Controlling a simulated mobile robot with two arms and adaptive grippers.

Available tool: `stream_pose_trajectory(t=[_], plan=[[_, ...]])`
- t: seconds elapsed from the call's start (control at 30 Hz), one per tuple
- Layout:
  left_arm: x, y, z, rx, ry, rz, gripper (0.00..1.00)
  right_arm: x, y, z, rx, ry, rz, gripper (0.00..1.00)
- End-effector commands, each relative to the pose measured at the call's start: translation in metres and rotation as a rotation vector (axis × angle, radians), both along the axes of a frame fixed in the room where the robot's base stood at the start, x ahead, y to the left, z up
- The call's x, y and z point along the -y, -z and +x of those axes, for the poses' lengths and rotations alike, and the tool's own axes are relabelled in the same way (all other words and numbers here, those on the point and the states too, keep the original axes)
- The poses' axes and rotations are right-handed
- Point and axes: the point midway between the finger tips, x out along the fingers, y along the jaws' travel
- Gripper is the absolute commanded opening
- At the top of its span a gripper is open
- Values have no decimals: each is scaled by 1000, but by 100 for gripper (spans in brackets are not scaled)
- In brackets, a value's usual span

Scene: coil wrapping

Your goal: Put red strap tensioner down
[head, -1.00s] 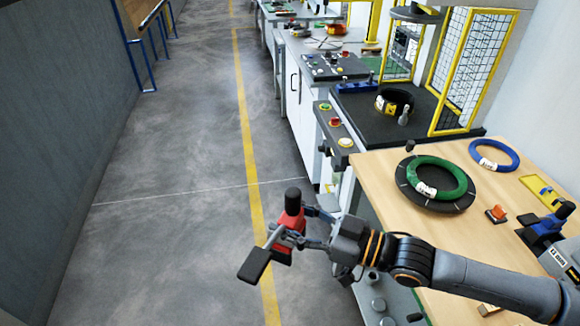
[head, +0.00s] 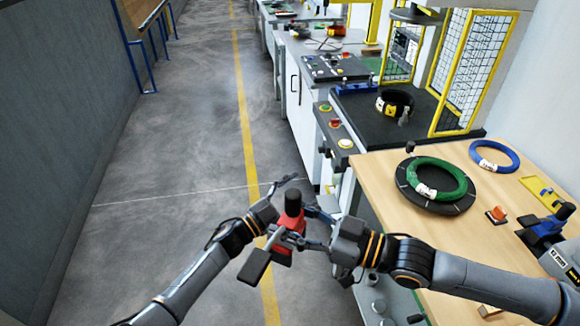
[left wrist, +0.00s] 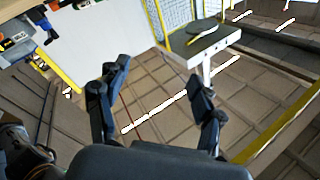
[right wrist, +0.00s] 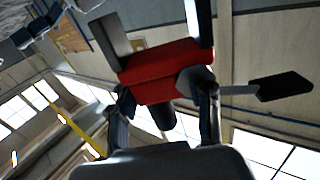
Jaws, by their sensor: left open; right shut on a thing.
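The red strap tensioner (head: 283,249) has a black knob on top and a dark lever pointing down-left. It also shows in the right wrist view (right wrist: 165,75). My right gripper (head: 305,228) is shut on it and holds it in the air over the aisle, left of the wooden table (head: 397,225). My left gripper (head: 277,205) is open beside the tensioner's left side in the head view; whether it touches the tensioner is unclear. In the left wrist view my left gripper's fingers (left wrist: 160,88) are spread with nothing between them.
On the table are a green coil (head: 439,166) on a black turntable (head: 409,188), a blue coil (head: 513,158), a small orange object (head: 497,214), a yellow piece (head: 540,190) and a blue tool (head: 545,232). A button panel (head: 335,129) stands at the table's far end.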

Motion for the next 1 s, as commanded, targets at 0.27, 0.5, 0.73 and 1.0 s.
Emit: stream_pose_trajectory(t=[0.27, 0.5, 0.73, 1.0], plan=[[73, -147, -48, 381, 414, 77, 68, 0, -2, 0, 3, -1, 4, 0], [107, -218, -139, 702, 874, 346, 68, 0, -2, 0, 3, -1, 4, 0], [86, -225, -197, 882, 1245, 792, 68, 0, -2, 0, 3, -1, 4, 0], [17, -228, -201, 899, 1456, 1439, 68, 0, -2, 0, 3, -1, 4, 0]])
